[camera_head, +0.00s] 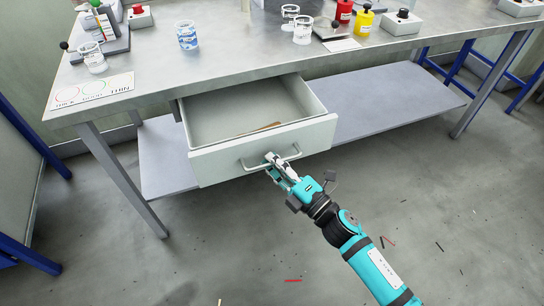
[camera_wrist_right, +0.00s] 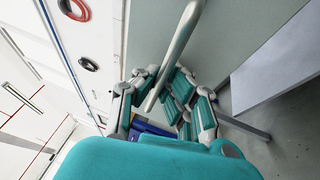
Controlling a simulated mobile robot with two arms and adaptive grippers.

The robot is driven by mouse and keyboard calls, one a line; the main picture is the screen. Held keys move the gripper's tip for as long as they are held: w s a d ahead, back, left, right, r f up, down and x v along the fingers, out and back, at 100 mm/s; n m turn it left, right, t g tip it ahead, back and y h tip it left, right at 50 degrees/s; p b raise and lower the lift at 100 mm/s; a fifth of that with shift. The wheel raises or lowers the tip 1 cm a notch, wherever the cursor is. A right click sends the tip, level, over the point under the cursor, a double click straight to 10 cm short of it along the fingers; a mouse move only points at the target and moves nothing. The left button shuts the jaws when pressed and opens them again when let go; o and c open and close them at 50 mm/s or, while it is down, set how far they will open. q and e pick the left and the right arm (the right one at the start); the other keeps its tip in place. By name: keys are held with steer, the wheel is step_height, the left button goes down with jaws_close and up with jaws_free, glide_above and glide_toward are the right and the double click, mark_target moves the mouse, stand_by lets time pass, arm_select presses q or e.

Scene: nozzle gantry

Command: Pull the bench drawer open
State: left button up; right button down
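The bench drawer (camera_head: 262,152) is pulled well out from under the bench top, and its inside shows. Its front carries a metal bar handle (camera_head: 292,152), which also crosses the right wrist view (camera_wrist_right: 176,45). My right gripper (camera_head: 274,164) is at the middle of the handle. In the right wrist view its fingers (camera_wrist_right: 164,76) close in from both sides of the bar, and it looks shut on it. The exact contact is partly hidden. A small brown item lies in the drawer (camera_head: 268,127). My left gripper is not in view.
The metal bench (camera_head: 240,58) carries cups, a printed card (camera_head: 90,92), red and yellow bottles and button boxes. A lower shelf (camera_head: 390,110) and bench legs (camera_head: 125,180) stand beside the drawer. The floor in front is open, with small scraps (camera_head: 293,281).

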steer(key=c, duration=2)
jaws_free()
steer(key=shift+r, duration=0.1)
steer(key=o, duration=0.3)
steer(key=shift+s+d, duration=0.1)
steer(key=v, duration=1.2)
